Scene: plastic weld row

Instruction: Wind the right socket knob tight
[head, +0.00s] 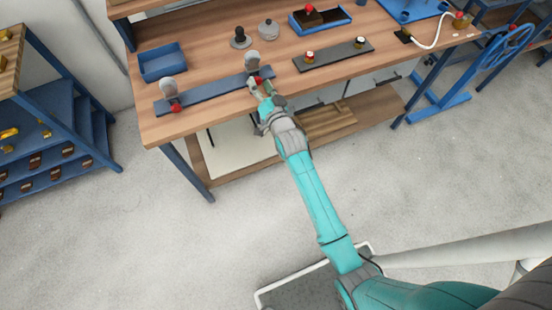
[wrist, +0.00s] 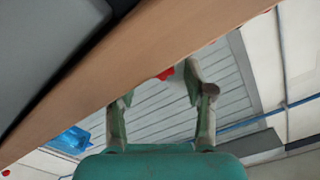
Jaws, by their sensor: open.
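A long blue bar (head: 213,92) lies along the front of the workbench with a fitting at each end. The right fitting has a rounded grey piece (head: 252,61) and a small red part at my fingertips, which I take as the right socket knob (head: 258,79). A red part (wrist: 166,74) also shows at the bench edge between my fingers in the wrist view. My gripper (head: 261,89) is open at the front edge beside it; its fingers (wrist: 160,92) stand apart. Contact cannot be told. The left fitting has a similar grey piece (head: 173,88) and a red knob (head: 175,106).
A blue shelf rack (head: 58,115) stands at left. The floor (head: 180,240) in front is clear.

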